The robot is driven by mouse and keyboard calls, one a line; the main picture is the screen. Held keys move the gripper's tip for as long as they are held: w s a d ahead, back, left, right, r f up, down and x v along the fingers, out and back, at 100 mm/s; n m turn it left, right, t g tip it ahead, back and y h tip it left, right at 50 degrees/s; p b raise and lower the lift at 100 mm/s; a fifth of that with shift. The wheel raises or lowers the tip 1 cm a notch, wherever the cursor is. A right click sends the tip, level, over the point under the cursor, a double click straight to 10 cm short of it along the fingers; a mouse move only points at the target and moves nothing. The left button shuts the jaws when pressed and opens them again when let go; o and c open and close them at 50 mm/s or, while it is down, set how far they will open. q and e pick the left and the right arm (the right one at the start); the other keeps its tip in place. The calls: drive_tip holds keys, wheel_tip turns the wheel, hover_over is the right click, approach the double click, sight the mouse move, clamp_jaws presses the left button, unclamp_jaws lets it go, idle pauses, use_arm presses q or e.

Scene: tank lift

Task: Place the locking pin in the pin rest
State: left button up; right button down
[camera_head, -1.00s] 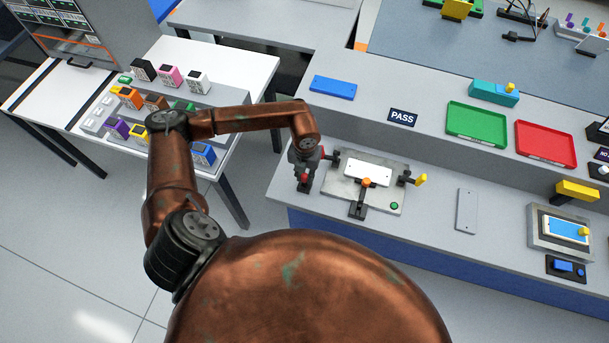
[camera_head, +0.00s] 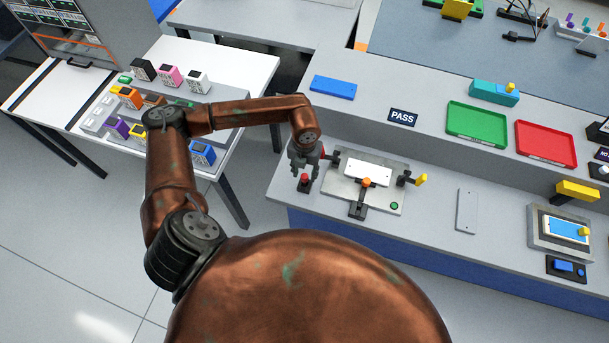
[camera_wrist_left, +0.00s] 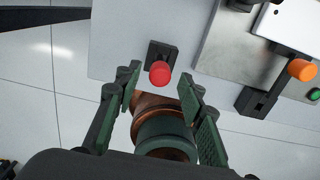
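The locking pin, seen as a red round head (camera_head: 304,179), stands in a small black pin rest (camera_head: 303,188) on the bench, left of the fixture plate. In the left wrist view, the red head (camera_wrist_left: 160,73) sits at the front end of the black rest (camera_wrist_left: 163,50); its shaft is hidden. My left gripper (camera_head: 305,172) is open above the pin. In the wrist view its two green-padded fingers (camera_wrist_left: 159,80) are spread either side of the red head, with gaps on both sides. My right gripper is not in view.
Right beside the rest is a metal fixture plate (camera_head: 342,190) with a white plate (camera_head: 367,173), an orange-knobbed clamp (camera_head: 366,182) and a yellow handle (camera_head: 420,180). A grey plate (camera_head: 466,211) lies further right. The bench's front edge is close to the rest.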

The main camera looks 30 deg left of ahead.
use_arm(q)
wheel_tip(320, 180, up, 10)
drive_tip(key=shift+f, duration=0.15)
